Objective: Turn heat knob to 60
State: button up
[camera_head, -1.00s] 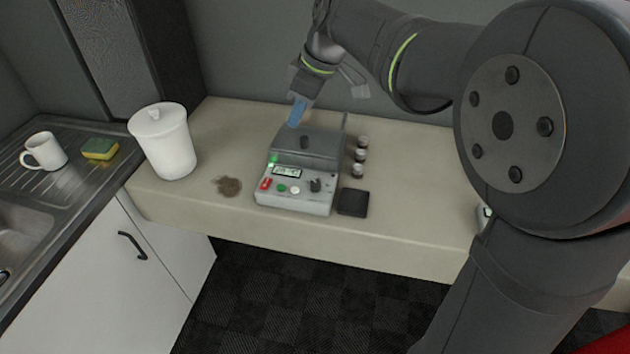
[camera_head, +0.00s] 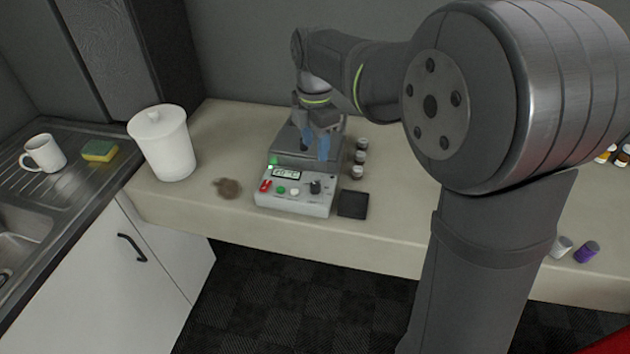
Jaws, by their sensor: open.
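The light grey device (camera_head: 293,205) stands on the counter with a small lit display (camera_head: 286,173) on its sloped front. A dark knob (camera_head: 315,187) sits at the right of that front panel. Left of it are a red switch (camera_head: 265,186), a green button (camera_head: 281,190) and a white button (camera_head: 294,191). The marks around the knob and the display digits are too small to read. My gripper (camera_head: 314,146) is open, with bluish fingertips, over the device's dark upper part, behind and above the knob. It appears apart from the knob. The dark round piece on the device's top is hidden behind it.
A white lidded canister (camera_head: 162,145) and a brown stain (camera_head: 227,188) are left of the device. Several small jars (camera_head: 359,157) and a black square pad (camera_head: 353,204) are close on its right. A white bottle (camera_head: 561,246) and a purple one (camera_head: 587,252) lie far right.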

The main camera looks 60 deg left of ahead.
aim_at(315, 185)
notch_tip(315, 185, down, 12)
jog(key=shift+f, duration=0.15)
dwell(0.3)
jog(key=c, duration=1)
